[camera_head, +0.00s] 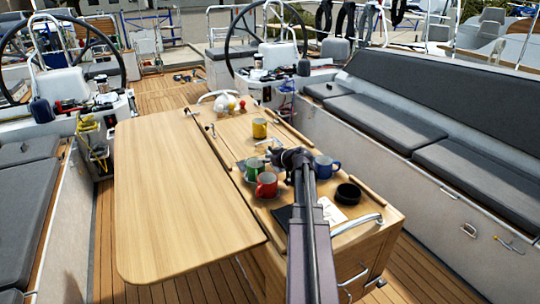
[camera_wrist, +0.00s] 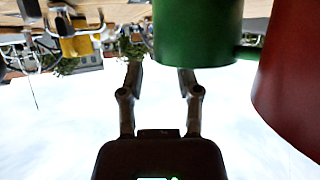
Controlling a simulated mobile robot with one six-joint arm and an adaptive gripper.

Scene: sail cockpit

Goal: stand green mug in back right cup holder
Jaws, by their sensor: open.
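The green mug (camera_head: 253,168) stands upright on the table's right half, just behind the red mug (camera_head: 266,185), which partly hides it. My gripper (camera_head: 285,158) is above the table to the right of these mugs. In the wrist view, which appears upside down, my gripper (camera_wrist: 160,76) has its two fingers apart with nothing between them. The green mug (camera_wrist: 197,32) is beyond the right finger's tip, its handle towards the red mug (camera_wrist: 288,85); I cannot tell if they touch. I cannot clearly make out the back right cup holder.
A blue mug (camera_head: 325,167) stands right of my gripper and a yellow mug (camera_head: 260,128) farther back. A black round dish (camera_head: 348,193) lies near the front right. The left table leaf (camera_head: 175,190) is bare.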

